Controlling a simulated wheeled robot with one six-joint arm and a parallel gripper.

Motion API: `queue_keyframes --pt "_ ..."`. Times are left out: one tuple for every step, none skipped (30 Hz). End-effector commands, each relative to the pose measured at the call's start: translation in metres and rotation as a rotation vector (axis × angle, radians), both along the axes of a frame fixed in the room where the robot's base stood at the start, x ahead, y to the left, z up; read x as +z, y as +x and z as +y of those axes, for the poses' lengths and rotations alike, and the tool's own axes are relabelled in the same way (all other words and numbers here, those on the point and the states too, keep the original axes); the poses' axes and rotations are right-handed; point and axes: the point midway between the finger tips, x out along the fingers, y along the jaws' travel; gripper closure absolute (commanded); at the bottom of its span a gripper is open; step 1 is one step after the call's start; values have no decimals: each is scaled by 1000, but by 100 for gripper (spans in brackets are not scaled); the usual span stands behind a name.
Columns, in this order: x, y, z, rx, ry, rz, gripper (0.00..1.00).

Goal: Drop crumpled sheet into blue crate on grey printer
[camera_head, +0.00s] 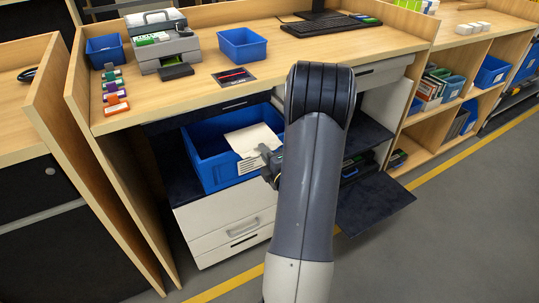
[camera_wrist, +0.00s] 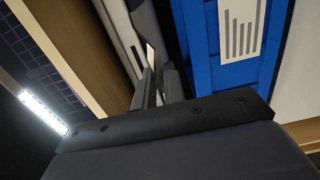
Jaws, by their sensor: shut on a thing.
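The blue crate (camera_head: 206,170) stands under the desk on a dark top above a pale drawer-fronted unit (camera_head: 225,224); I cannot tell whether this is the grey printer. Its blue wall with a striped label shows close up in the wrist view (camera_wrist: 200,45). My gripper (camera_head: 271,160) is at the crate's right front side, partly hidden by my arm. It is shut on the cream crumpled sheet (camera_head: 254,138), which sits over the crate's right part. In the wrist view my fingers (camera_wrist: 160,80) hold the sheet (camera_wrist: 151,57), seen nearly edge-on.
The desk top (camera_head: 200,92) above the crate carries a grey machine (camera_head: 165,46), small blue bins (camera_head: 242,45) and a keyboard (camera_head: 331,25). Wooden side panels (camera_head: 105,185) bound the left. A dark open flap (camera_head: 375,206) juts out at right. The floor in front is clear.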

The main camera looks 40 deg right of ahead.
Motion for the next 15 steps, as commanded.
queue_keyframes --pt "1 6 0 3 1 1 100" --pt "0 9 -1 3 1 1 100" --pt "0 12 -2 2 0 1 100" --pt "-1 15 -3 2 0 1 100" --pt "-1 18 -4 2 1 1 100" --pt "-2 22 -4 2 1 1 100" --pt "-2 25 -5 3 0 1 100" --pt "-2 28 -6 3 0 1 100" --pt "-3 31 -6 2 1 1 100" --pt "-7 34 -7 2 0 -1 100" --pt "-8 38 -8 2 -2 -1 100" --pt "-9 41 -9 2 -3 0 100" --pt "-9 44 -10 2 -2 -1 100" --pt "-10 47 -11 2 -2 -1 100" --pt "-10 51 -11 3 -2 -1 100"
